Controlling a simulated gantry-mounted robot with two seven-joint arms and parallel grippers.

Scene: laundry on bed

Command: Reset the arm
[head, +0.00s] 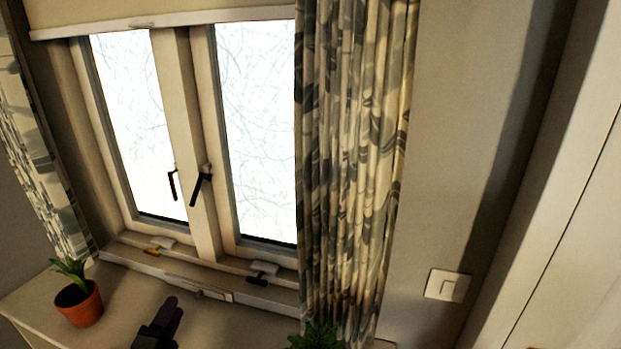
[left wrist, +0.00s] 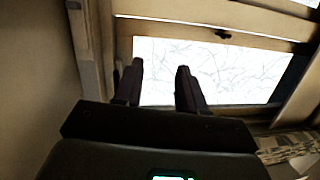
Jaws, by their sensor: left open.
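My left gripper (head: 168,318) shows at the bottom of the head view, dark and pointing up, in front of the window sill. In the left wrist view its two fingers (left wrist: 160,72) stand apart with nothing between them, against the bright window pane (left wrist: 220,75). The rest of my left arm is cut off by the lower edge of the head view. My right gripper is in neither view.
A window (head: 180,130) with dark handles stands behind the sill (head: 30,300). A potted plant (head: 82,308) sits left of the gripper, and another plant (head: 318,338) shows at the bottom. A patterned curtain (head: 350,150) hangs at the right, beside a wall switch (head: 447,286).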

